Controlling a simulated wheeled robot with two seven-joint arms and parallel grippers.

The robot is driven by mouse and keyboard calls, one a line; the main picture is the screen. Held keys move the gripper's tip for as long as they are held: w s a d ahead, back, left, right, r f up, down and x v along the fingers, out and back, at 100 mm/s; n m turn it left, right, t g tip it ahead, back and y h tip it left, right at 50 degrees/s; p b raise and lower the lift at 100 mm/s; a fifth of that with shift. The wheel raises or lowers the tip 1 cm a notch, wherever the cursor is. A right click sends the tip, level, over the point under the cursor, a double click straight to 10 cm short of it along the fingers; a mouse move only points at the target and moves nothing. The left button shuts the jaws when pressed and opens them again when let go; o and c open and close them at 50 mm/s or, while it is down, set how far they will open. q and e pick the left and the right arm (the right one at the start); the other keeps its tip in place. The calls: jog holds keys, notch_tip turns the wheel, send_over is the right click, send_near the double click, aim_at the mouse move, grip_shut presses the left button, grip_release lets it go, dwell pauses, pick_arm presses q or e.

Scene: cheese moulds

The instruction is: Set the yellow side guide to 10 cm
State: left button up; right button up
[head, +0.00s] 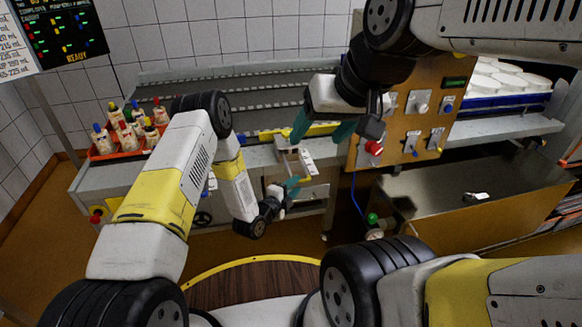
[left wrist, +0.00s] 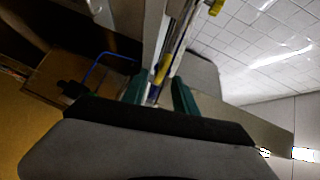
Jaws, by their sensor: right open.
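The yellow side guide (head: 321,129) appears as a yellow strip along the front edge of the conveyor in the head view. My right gripper (head: 318,131) is open over it, with one teal finger on each side of a visible stretch of the strip; I cannot tell whether they touch it. My left gripper (head: 292,188) is lower, in front of the conveyor frame, with its teal fingers apart. In the left wrist view, the left gripper (left wrist: 159,94) has a gap between its fingers, with a narrow yellow-ended part showing beyond. No scale reading is legible.
A wooden control panel (head: 428,110) with knobs and a red button stands right of the right gripper. An orange tray (head: 104,157) of several bottles is at the left end of the conveyor (head: 150,92).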

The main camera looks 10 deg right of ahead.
aim_at(301, 181)
pick_arm(q)
jog(key=shift+x, duration=2.1)
grip_shut()
